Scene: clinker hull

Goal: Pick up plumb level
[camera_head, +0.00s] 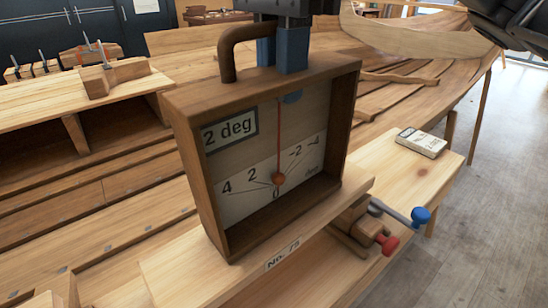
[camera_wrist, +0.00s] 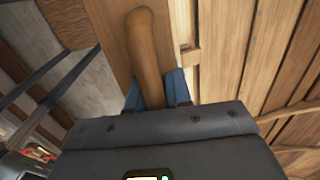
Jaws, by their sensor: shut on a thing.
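The plumb level (camera_head: 238,165) is an upright brown wooden box frame with a pale dial, a "2 deg" label and a red needle pointing near 0. It has a bent brown handle on top, which also shows in the wrist view (camera_wrist: 146,55). My gripper (camera_head: 280,55) comes down from above with blue fingers. In the wrist view my gripper (camera_wrist: 158,92) has a blue finger on each side of the handle and is shut on it. The level's base is over a light plank (camera_head: 325,215) marked "No. 75"; I cannot tell whether it still touches.
A clamp with red and blue knobs (camera_head: 385,228) sits at the plank's right end. A small white box (camera_head: 421,142) lies on a board to the right. The planked hull (camera_head: 400,85) stretches behind, with wooden blocks (camera_head: 110,75) at left. Open floor (camera_head: 500,200) is at right.

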